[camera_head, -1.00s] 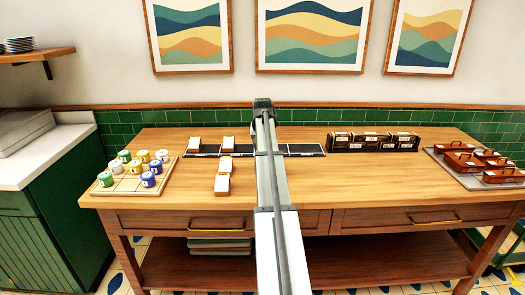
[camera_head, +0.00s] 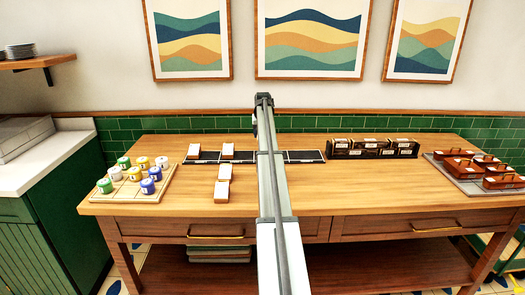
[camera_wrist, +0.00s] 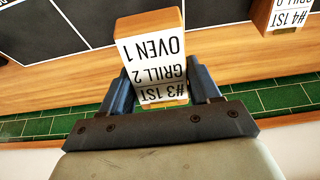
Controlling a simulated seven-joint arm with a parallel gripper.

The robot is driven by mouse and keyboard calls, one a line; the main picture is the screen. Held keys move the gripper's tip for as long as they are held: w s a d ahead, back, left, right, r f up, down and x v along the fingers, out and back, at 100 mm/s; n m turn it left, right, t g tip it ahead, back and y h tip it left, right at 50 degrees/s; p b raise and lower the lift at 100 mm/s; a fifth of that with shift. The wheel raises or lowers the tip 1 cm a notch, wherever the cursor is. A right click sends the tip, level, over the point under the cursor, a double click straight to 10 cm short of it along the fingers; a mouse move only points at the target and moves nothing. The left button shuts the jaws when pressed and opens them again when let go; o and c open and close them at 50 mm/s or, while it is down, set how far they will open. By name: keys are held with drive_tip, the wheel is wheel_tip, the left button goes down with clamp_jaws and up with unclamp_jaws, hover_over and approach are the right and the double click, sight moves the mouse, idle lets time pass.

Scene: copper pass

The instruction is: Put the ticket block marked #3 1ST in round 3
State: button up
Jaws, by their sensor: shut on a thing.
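The ticket block (camera_wrist: 152,52) is wooden with a white face reading #3 1ST, GRILL 2, OVEN 1, upside down in the wrist view. My gripper (camera_wrist: 160,88) is shut on it, one finger on each side. A black strip divided by pale lines (camera_wrist: 35,35) lies beyond the block in the wrist view. The strip also shows in the head view (camera_head: 305,156), towards the back of the table. In the head view my arm hides the gripper and held block. No round number is readable. I cannot tell the block's height above the table.
A #4 1ST block (camera_wrist: 290,17) shows at the wrist view's upper right. White-topped blocks (camera_head: 227,151) stand on the strip's left part, with two more (camera_head: 222,190) in front. Coloured pots (camera_head: 148,186) stand left; a dark rack (camera_head: 372,148) and grey tray (camera_head: 470,182) stand right.

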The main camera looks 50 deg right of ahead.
drive_tip(key=shift+f, duration=3.8)
drive_tip(key=shift+f, duration=0.1)
drive_tip(key=o, duration=1.1)
drive_tip(key=v, duration=1.2)
